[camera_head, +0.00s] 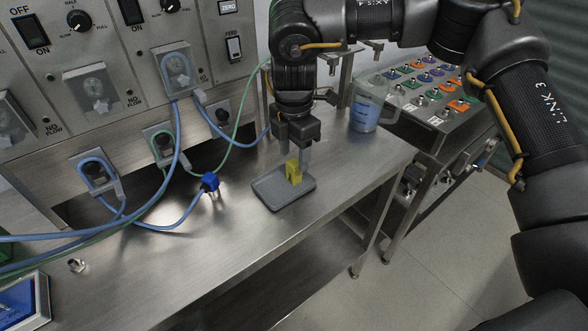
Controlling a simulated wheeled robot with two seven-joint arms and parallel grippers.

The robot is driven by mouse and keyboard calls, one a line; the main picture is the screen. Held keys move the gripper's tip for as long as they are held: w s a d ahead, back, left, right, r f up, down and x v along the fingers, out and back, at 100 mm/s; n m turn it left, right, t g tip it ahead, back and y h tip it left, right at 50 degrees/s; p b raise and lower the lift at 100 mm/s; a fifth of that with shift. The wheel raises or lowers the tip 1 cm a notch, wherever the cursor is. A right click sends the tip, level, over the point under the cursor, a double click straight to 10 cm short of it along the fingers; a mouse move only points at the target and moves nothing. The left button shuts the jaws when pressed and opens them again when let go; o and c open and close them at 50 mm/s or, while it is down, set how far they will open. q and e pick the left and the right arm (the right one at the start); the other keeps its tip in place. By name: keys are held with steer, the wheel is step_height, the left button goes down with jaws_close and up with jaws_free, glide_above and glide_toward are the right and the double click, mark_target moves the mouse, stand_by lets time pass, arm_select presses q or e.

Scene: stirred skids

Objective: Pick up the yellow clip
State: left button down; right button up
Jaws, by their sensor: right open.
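The yellow clip (293,172) stands upright on a shallow grey tray (272,195) on the metal bench. My right gripper (292,160) points straight down over the tray, with its fingers on either side of the clip's upper part. The fingers are open, and I cannot tell whether either one touches the clip. The clip's lower part shows below the fingertips. My left gripper is not in view.
A blue connector (209,182) on a blue hose lies left of the tray. A clear jug (367,108) with blue liquid stands at the bench's back right. A control panel (90,75) rises behind.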

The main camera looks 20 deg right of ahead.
mark_target(294, 163)
steer(key=shift+d+f+p, duration=0.1)
steer(key=shift+f+p, duration=0.35)
steer(key=shift+f, duration=2.2)
steer(key=shift+c, duration=0.3)
steer(key=c, duration=0.9)
